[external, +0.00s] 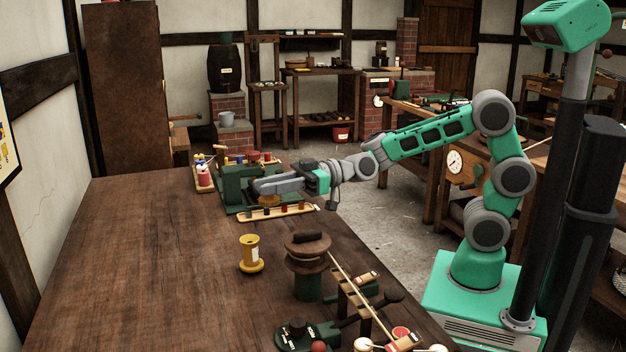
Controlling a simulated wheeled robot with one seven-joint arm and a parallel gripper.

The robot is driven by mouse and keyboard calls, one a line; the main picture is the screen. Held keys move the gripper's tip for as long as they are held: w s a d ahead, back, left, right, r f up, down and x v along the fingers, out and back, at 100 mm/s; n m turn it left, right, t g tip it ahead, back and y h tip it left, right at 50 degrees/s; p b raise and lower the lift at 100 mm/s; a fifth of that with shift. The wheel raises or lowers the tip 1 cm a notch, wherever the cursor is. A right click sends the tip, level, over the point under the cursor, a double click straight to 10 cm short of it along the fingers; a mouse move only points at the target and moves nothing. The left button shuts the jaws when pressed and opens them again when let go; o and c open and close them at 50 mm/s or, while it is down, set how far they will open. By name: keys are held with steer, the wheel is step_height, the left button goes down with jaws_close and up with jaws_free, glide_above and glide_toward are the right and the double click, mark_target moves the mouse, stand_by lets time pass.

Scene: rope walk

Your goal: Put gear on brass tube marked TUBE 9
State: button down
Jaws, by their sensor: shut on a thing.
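My gripper (258,187) reaches left from the arm, in front of a green machine (232,184) on the long table. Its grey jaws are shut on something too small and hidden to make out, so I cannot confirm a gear. A small brass-coloured part (269,200) shows just below the jaws; whether they touch it is unclear. A narrow pale strip (300,208) with several short coloured pegs or tubes lies below the gripper. No TUBE 9 marking can be read.
A yellow spool (250,254) stands on the dark wooden table (140,250). A wooden-topped green winch (307,247) and a slanted rack (352,298) stand nearer. The table's left side is clear.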

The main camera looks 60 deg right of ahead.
steer(key=w+f, duration=0.1)
steer(key=f, duration=0.1)
steer(key=w+a+f, duration=0.2)
steer(key=w+f, duration=0.1)
steer(key=shift+w+a+f, duration=0.1)
steer(key=shift+a+f, duration=0.1)
steer(key=shift+f, duration=0.15)
steer(key=shift+w+f+b, duration=0.15)
steer(key=shift+f+b, duration=0.2)
steer(key=shift+f, duration=1.3)
steer(key=shift+f, duration=0.1)
steer(key=shift+f+b, duration=0.1)
steer(key=shift+b, duration=0.2)
steer(key=c, duration=1.2)
jaws_free()
steer(key=shift+c, duration=0.2)
